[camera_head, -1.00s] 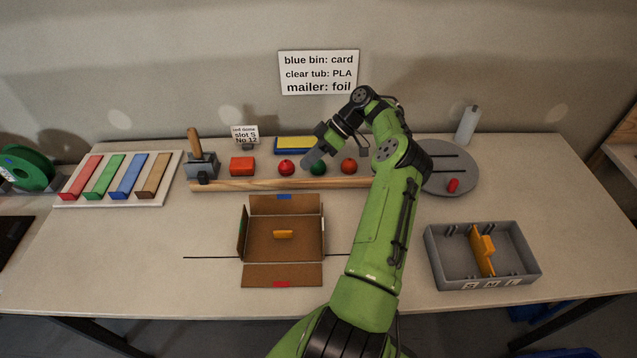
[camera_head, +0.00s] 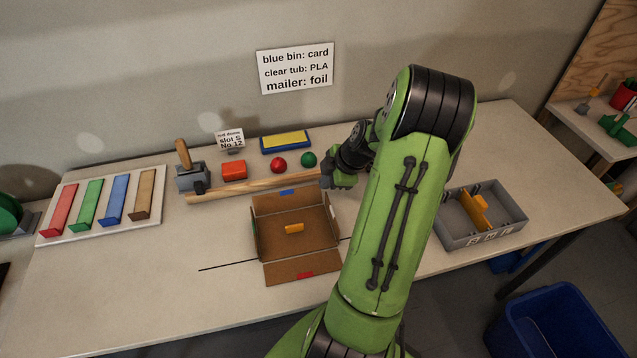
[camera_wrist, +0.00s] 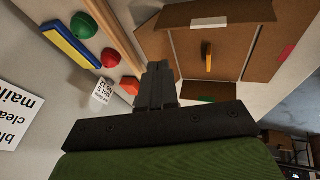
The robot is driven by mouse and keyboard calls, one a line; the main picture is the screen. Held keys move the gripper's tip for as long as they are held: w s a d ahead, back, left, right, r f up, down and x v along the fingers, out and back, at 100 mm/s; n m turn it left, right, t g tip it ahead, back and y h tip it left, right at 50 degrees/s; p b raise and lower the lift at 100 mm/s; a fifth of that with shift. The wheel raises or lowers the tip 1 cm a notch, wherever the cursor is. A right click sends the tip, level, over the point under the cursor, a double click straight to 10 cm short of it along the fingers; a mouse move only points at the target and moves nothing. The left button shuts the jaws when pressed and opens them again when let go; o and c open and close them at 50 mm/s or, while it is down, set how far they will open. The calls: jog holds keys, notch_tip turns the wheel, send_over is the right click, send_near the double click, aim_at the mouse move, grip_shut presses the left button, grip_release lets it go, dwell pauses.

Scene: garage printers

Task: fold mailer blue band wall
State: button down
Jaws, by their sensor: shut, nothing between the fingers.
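The mailer is an open brown cardboard box (camera_head: 270,240) in the middle of the table, with a small orange-yellow piece (camera_head: 294,228) on its floor. Its back wall carries a blue band (camera_head: 287,192) and stands up, perhaps tilted; its exact angle is unclear. The front flap with a red band (camera_head: 305,275) lies out flat. The left wall has a green band (camera_head: 253,238). My gripper (camera_head: 327,181) is shut and empty, just off the mailer's back right corner.
A wooden rail (camera_head: 235,189) runs behind the mailer, with a red block (camera_head: 234,170), red ball (camera_head: 278,165) and green ball (camera_head: 308,159) beyond it. A grey divided tray (camera_head: 455,235) stands right of my arm.

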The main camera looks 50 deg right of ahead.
aim_at(312, 187)
jog(key=w+f, duration=0.2)
jog(key=w+d+f, duration=0.1)
jog(key=w+f, duration=0.1)
jog(key=f, duration=0.1)
jog(key=shift+d, duration=0.1)
jog(key=shift+w+d+f, duration=0.25)
jog(key=shift+w, duration=0.05)
jog(key=shift+w, duration=0.1)
jog(key=shift+w+d+g, duration=0.1)
jog(key=shift+d+g, duration=0.1)
jog(key=shift+g, duration=0.2)
jog(key=shift+y+p, duration=0.3)
jog(key=shift+p, duration=0.05)
